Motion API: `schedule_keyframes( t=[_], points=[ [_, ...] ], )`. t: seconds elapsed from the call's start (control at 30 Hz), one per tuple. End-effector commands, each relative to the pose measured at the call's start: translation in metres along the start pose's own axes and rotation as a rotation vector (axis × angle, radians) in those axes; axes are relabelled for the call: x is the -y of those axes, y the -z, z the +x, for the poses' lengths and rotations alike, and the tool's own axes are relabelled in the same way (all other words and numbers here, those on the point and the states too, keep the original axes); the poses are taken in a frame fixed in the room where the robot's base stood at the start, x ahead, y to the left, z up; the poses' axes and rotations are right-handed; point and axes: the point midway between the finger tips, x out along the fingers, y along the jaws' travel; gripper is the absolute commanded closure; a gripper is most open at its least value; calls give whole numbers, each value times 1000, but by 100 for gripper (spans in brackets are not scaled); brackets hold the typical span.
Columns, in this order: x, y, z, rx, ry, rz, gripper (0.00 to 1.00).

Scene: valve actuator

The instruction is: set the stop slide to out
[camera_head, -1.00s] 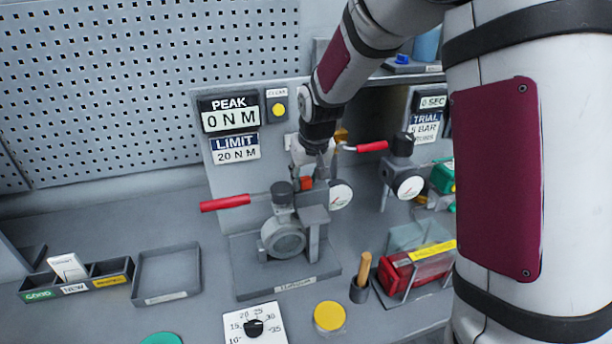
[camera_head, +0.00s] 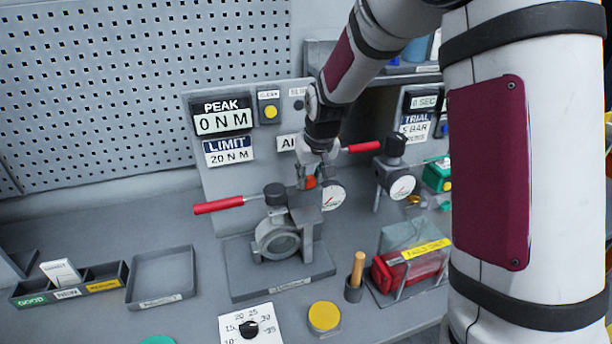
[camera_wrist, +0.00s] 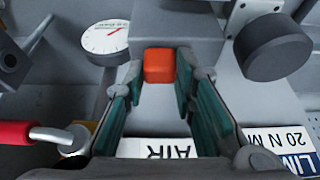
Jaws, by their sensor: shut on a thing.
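The stop slide shows as a small orange-red block (camera_wrist: 158,66) at the edge of a grey housing (camera_wrist: 178,32) in the wrist view. My gripper (camera_wrist: 160,80) has its two teal-padded fingers on either side of the block, shut on it. In the head view my gripper (camera_head: 311,176) points down at the top of the valve fixture (camera_head: 305,215), with a bit of the orange block (camera_head: 311,183) showing at its tips. The block's lower part and any position marks are hidden.
A white dial gauge (camera_head: 333,196) sits close to the right of my gripper. A red-handled lever (camera_head: 218,205) sticks out left, another (camera_head: 361,147) right. A round black knob (camera_wrist: 273,46) is near in the wrist view. An AIR label (camera_head: 288,143) is on the panel behind.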

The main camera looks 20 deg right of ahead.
Motion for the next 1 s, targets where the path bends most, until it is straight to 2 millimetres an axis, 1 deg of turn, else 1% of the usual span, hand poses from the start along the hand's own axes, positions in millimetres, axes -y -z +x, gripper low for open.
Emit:
schedule_keyframes(
  t=[0.03,0.07,0.1,0.4,0.53,0.67,0.8,1.0],
  points=[
    [0,0,0,1,0,-1,100],
    [0,0,0,1,0,-1,71],
    [0,0,0,1,1,-1,67],
    [0,0,-1,0,0,0,67],
    [0,1,-10,-2,0,-1,67],
    [0,1,-31,-4,0,0,67],
    [0,1,-60,-5,0,1,67],
    [0,0,-97,-3,0,-1,67]
  ],
)
